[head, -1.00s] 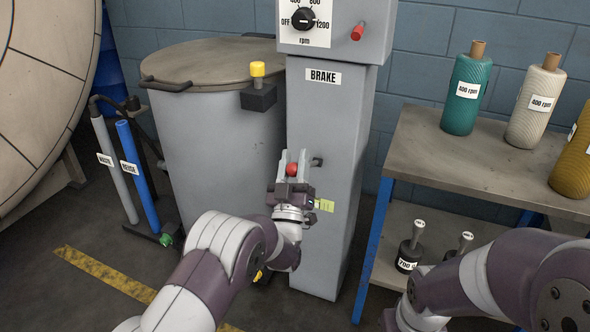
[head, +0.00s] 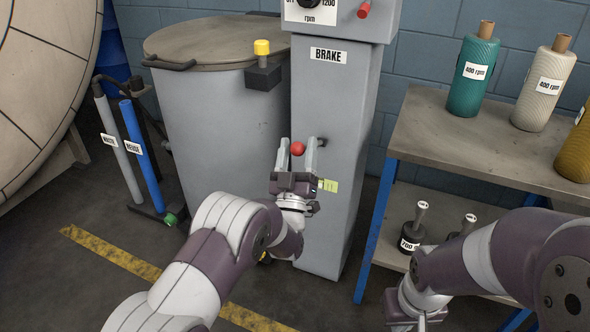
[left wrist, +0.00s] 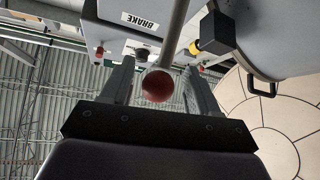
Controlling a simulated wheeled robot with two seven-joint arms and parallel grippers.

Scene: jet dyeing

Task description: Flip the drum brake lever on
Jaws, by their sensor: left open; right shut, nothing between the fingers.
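The brake lever ends in a red ball knob (head: 298,149) in front of the grey post (head: 333,110) labelled BRAKE. In the left wrist view, the knob (left wrist: 156,86) sits between my finger tips, with its grey rod (left wrist: 178,25) running up and away. My left gripper (head: 298,142) is open, with one finger on each side of the knob. Gaps show between the knob and both fingers in the left wrist view (left wrist: 157,82). Only the wrist end of my right gripper (head: 408,316) shows at the head view's bottom edge; its fingertips are not visible.
A lidded grey drum (head: 215,110) stands left of the post, with a yellow-topped knob (head: 262,48) on a black block. A small dark fitting (head: 322,142) is on the post right of the lever. A workbench (head: 440,135) with yarn cones stands at the right.

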